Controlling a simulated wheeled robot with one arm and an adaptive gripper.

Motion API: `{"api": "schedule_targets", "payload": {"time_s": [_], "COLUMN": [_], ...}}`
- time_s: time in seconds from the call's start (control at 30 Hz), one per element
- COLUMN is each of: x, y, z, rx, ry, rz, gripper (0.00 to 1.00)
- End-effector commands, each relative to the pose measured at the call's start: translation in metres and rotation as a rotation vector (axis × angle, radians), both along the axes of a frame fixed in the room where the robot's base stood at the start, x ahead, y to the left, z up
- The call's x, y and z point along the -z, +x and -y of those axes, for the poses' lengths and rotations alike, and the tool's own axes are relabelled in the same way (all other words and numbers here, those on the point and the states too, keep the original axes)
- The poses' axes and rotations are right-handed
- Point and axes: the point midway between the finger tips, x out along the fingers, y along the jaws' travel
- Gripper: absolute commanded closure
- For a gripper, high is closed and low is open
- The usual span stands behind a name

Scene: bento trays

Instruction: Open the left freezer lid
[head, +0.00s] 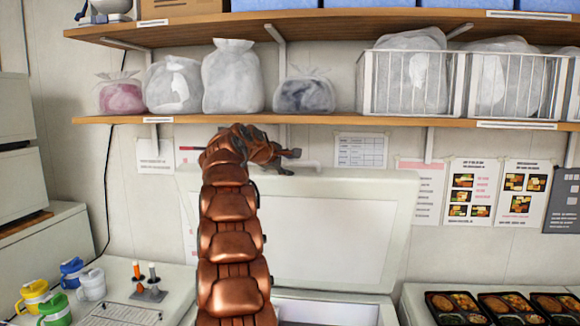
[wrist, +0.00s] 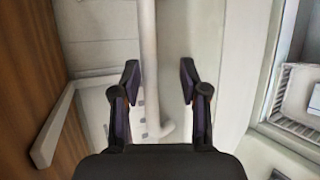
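The left freezer lid (head: 345,240) stands raised, close to upright, in the middle of the head view, with its inner panel facing me. The freezer's opening (head: 325,312) shows below it, partly hidden by my arm. My gripper (head: 287,162) is at the lid's top edge, beside the white handle (head: 308,164). In the wrist view the handle (wrist: 150,70) runs between the fingers of my gripper (wrist: 159,82). The fingers are apart, with the handle nearer the left finger and a clear gap on the right.
A wooden shelf (head: 345,121) with bags and wire baskets (head: 410,85) runs just above the lid. Bento trays (head: 455,308) lie on the right. Mugs (head: 54,308) and a small stand (head: 148,292) are on the left. A white wire basket (wrist: 300,100) shows in the wrist view.

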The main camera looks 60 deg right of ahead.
Motion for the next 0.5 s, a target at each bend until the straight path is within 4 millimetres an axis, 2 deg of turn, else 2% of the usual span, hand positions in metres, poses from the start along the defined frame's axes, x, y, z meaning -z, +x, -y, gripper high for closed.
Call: {"api": "schedule_targets", "payload": {"time_s": [0.5], "x": [-0.029], "y": [0.009], "z": [-0.063], "rx": [-0.001], "ry": [-0.001], "rz": [0.0], "gripper": [0.57]}}
